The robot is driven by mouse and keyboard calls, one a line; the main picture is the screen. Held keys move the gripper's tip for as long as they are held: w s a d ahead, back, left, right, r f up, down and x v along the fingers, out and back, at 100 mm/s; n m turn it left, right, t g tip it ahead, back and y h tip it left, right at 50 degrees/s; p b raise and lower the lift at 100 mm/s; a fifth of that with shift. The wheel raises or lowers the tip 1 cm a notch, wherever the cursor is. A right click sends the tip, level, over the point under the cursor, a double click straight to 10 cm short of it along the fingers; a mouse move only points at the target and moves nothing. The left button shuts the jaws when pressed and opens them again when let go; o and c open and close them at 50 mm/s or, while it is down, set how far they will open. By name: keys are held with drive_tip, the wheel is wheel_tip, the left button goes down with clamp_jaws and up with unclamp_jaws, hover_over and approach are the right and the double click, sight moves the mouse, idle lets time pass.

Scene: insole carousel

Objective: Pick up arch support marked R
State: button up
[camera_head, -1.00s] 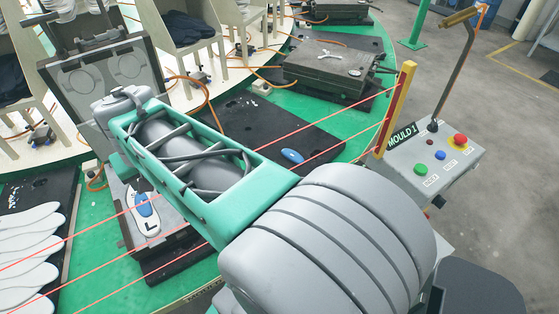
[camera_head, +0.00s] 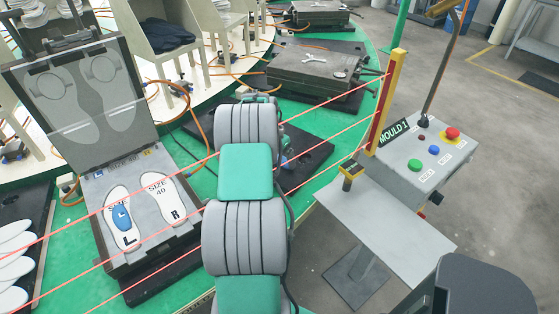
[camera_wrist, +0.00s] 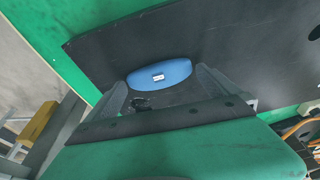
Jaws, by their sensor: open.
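A blue arch support (camera_wrist: 160,75) with a small white label lies on a black mat (camera_wrist: 220,45) in the wrist view. The letter on its label is too small to read. My gripper (camera_wrist: 162,80) is open and empty, its two grey fingers on either side of the support's near edge; I cannot tell whether they touch it. In the head view, my arm hides the support and most of the gripper. The open mould (camera_head: 95,255) holds an insole marked L (camera_head: 130,238) with a blue piece on it, and a white insole marked R (camera_head: 175,212).
The MOULD 1 control box (camera_head: 425,150) stands right of my arm, beside a yellow post (camera_head: 388,100) with red beams crossing the workspace. A closed mould (camera_head: 315,68) sits farther back on the green carousel. White insoles (camera_head: 14,260) lie at the left.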

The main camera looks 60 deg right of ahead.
drive_tip(key=shift+d+f, duration=0.1)
drive_tip(key=shift+f, duration=0.2)
drive_tip(key=c, duration=1)
drive_tip(key=shift+r, duration=0.15)
